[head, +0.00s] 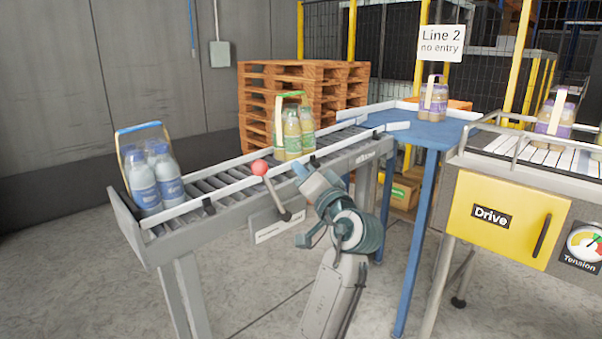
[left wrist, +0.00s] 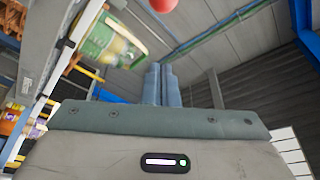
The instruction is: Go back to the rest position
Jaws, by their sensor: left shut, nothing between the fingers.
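My left gripper (head: 299,170) is beside the near rail of the roller conveyor (head: 205,189), just right of the lever with the red knob (head: 260,168). In the left wrist view its two blue-grey fingers (left wrist: 162,72) are together with nothing between them. The red knob shows at the top edge there (left wrist: 160,4), beyond the fingertips and apart from them. My right gripper is in neither view.
A pack of blue-white bottles (head: 153,180) and a green-yellow pack (head: 293,133) stand on the conveyor. At right is a yellow Drive panel (head: 505,222). Wooden pallets (head: 300,85) stand behind. Floor at front left is clear.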

